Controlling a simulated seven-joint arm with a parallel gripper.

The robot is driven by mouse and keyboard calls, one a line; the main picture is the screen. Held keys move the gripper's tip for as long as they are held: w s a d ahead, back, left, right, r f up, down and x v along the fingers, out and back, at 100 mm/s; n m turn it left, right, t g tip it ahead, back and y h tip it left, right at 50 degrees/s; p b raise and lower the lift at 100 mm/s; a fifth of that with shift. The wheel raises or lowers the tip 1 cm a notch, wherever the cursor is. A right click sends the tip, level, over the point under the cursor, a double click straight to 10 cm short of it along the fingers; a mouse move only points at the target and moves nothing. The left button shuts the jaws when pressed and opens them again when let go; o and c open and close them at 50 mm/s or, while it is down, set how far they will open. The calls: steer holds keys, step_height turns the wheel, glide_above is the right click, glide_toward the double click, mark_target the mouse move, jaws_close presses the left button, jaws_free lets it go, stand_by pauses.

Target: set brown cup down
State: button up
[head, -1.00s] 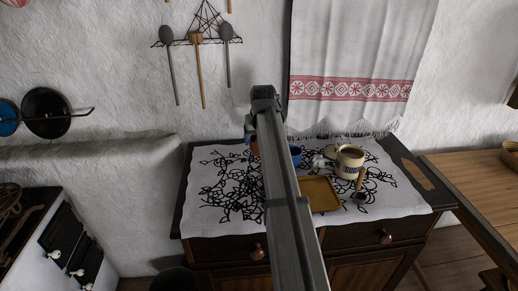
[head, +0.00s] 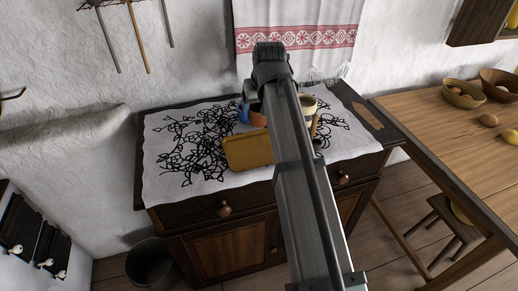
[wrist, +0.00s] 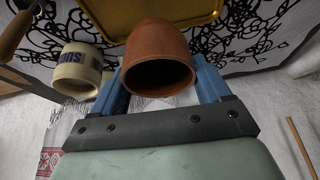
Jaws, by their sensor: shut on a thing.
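The brown cup (wrist: 158,60) is between the blue fingers of my gripper (wrist: 163,76) in the wrist view, with its dark open mouth facing the camera. My gripper is shut on it. In the head view the cup (head: 258,119) shows partly to the left of my arm, behind the yellow-brown tray (head: 248,153). The tray's edge also shows at the top of the wrist view (wrist: 150,35). My arm hides part of the gripper in the head view. I cannot tell whether the cup's base touches the cloth.
The white cloth with black floral pattern (head: 195,160) covers the wooden cabinet (head: 225,240). A cream pot with blue lettering (wrist: 77,72) stands beside the cup; my arm partly covers it in the head view (head: 309,104). Cloth left of the tray is clear. A table (head: 445,135) with baskets is at right.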

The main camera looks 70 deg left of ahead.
mark_target(263, 120)
steer(key=shift+s+d+f, duration=0.15)
steer(key=shift+d, duration=0.2)
steer(key=shift+f+n, duration=0.3)
steer(key=shift+f, duration=4.7)
steer(key=shift+f, duration=0.1)
steer(key=o, duration=1.1)
steer(key=v, duration=1.2)
steer(key=shift+a+r, duration=0.15)
steer(key=shift+r, duration=0.05)
